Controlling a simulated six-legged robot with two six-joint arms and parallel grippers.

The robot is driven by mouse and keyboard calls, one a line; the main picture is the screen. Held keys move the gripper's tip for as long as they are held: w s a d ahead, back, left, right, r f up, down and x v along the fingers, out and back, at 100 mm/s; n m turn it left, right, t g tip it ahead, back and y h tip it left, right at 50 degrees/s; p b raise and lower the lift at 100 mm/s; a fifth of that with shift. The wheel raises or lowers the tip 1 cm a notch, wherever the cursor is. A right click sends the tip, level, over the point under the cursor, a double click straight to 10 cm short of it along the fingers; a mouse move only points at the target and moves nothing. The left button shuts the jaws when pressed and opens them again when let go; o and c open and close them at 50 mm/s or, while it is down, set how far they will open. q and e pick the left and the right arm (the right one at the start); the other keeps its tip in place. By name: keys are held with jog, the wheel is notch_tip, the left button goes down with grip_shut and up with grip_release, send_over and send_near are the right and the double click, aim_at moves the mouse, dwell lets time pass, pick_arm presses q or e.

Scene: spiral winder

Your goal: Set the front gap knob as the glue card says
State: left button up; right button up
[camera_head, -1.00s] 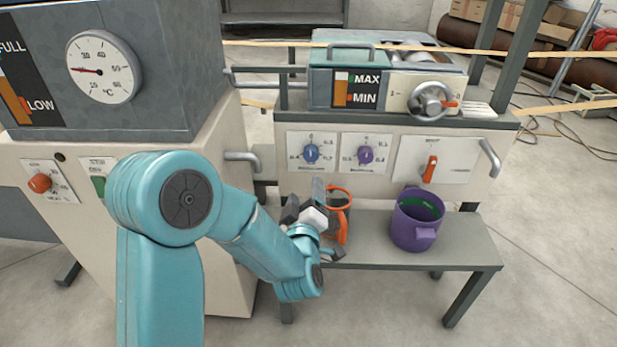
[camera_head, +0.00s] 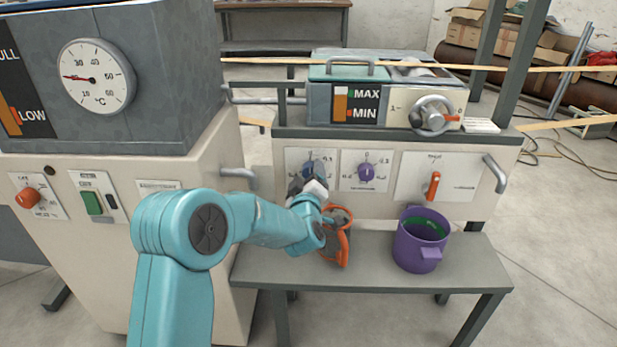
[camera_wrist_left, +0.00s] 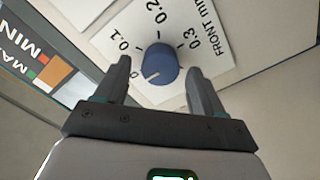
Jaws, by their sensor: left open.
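The front gap knob (camera_wrist_left: 160,62) is blue, on a white plate (camera_wrist_left: 220,57) marked FRONT mm, with marks from 0 to 0.3. A white line on the knob sits at its lower left, on the side of the 0. My left gripper (camera_wrist_left: 159,70) is open, with one finger on each side of the knob; contact cannot be told. In the head view the left gripper (camera_head: 310,183) is at the knob (camera_head: 314,167) and partly hides it and its plate. A small white card (camera_head: 481,125) lies on the winder's ledge, its text too small to read. My right gripper is not in view.
A purple knob (camera_head: 366,171) and a red-orange lever (camera_head: 433,186) are to the right. Below, an orange-handled pot (camera_head: 337,240) and a purple mug (camera_head: 420,245) stand on a grey bench (camera_head: 380,272). The machine with the temperature dial (camera_head: 97,76) stands left.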

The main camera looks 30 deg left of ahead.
pick_arm(q)
jog(key=shift+w+a, duration=0.35)
jog(key=shift+w, duration=0.15)
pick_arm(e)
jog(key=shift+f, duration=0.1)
pick_arm(q)
jog(key=c, duration=1.1)
jog(key=shift+o, duration=0.2)
jog(key=shift+r+m, duration=0.1)
jog(key=shift+m, duration=0.2)
jog(key=m+p, duration=0.1)
jog(key=m, duration=0.4)
jog(key=shift+r+p, duration=0.2)
jog(key=shift+p, duration=0.1)
jog(key=m+p, duration=0.2)
jog(key=m, duration=0.4)
jog(key=shift+w+d, duration=0.1)
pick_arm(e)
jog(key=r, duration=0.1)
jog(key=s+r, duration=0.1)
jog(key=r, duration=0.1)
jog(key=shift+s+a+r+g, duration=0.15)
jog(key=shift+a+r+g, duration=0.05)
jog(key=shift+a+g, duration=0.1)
